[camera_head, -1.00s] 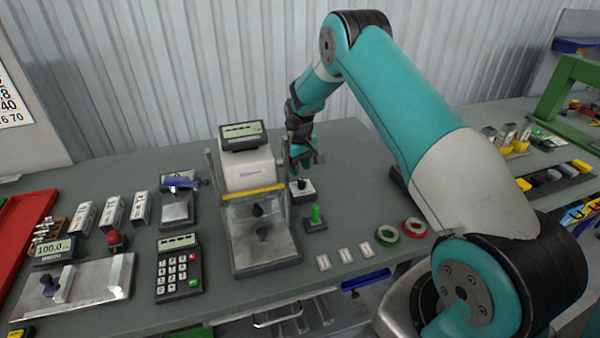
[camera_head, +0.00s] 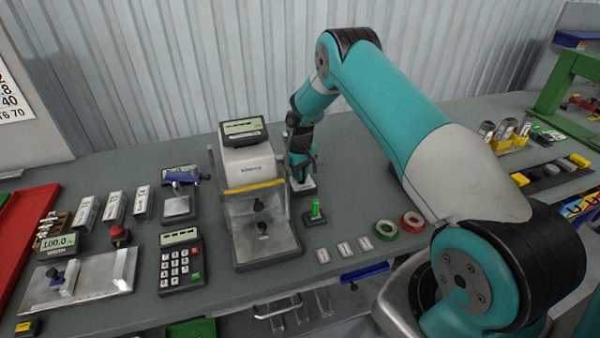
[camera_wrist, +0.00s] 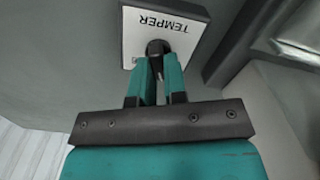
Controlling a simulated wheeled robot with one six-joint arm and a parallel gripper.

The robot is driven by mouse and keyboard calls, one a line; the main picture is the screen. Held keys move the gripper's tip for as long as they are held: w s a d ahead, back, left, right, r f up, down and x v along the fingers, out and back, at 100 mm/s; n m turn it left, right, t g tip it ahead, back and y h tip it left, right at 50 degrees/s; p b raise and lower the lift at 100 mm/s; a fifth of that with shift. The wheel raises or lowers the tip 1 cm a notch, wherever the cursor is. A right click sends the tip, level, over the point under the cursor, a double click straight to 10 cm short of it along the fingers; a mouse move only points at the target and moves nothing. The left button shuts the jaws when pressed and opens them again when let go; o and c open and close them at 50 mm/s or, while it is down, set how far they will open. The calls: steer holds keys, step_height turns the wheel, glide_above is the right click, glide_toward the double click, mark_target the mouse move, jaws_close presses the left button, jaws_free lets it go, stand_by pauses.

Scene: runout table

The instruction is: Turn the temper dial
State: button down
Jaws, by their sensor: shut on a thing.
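The temper dial is a black knob (camera_wrist: 157,47) on a white plate marked TEMPER (camera_wrist: 190,40) in the wrist view. My gripper (camera_wrist: 159,58) is shut on the knob, with its two teal fingers on either side of it. The fingers hide part of the knob. In the head view, my gripper (camera_head: 302,178) points down at the small temper plate (camera_head: 304,187), just right of the white machine; the knob itself is hidden there.
The white machine (camera_head: 250,165) with a grey display (camera_head: 243,128) stands close left of my gripper. Red (camera_head: 412,222) and green (camera_head: 385,230) rings lie to the right, nearer the front edge.

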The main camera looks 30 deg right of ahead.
steer(key=shift+d+f+m+b, duration=0.1)
steer(key=shift+f+m+b, duration=0.2)
steer(key=shift+m+b, duration=0.75)
steer(key=shift+r+m+b, duration=0.15)
steer(key=shift+m+b, duration=0.7)
steer(key=shift+b, duration=0.1)
steer(key=shift+r+m, duration=0.2)
steer(key=shift+m, duration=0.2)
steer(key=c, duration=1.2)
jaws_free()
steer(key=shift+o, duration=0.2)
step_height(320, 180, up, 17)
steer(key=b, duration=0.4)
steer(key=shift+r+b, duration=0.2)
steer(key=shift+b, duration=0.1)
steer(key=shift+d, duration=0.1)
